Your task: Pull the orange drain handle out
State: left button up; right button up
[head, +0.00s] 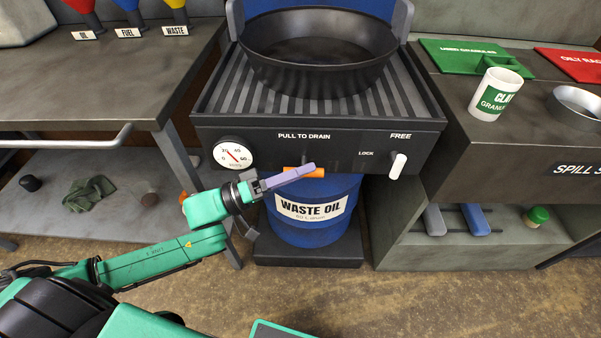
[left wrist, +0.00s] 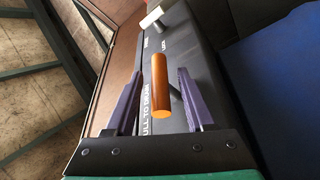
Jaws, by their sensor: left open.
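The orange drain handle (head: 306,172) is a short bar on the front panel of the black drain unit (head: 340,148), under the words "PULL TO DRAIN". It also shows in the left wrist view (left wrist: 162,88), standing off the panel on a thin stem. My left gripper (head: 290,175) has purple fingers and is at the handle in the head view. In the left wrist view its open fingers (left wrist: 158,98) are on either side of the handle, with visible gaps to both. Part of the handle is hidden behind a finger in the head view. My right gripper is not in view.
A white lever (head: 398,165) sits by the "FREE" and "LOCK" marks, and a round gauge (head: 233,153) is at the panel's left. A blue waste oil drum (head: 310,229) stands below. A black pan (head: 318,70) rests on the ribbed top. Benches flank both sides.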

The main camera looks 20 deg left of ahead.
pick_arm(q)
grip_shut()
jog(key=shift+r, duration=0.15)
dwell(1.2)
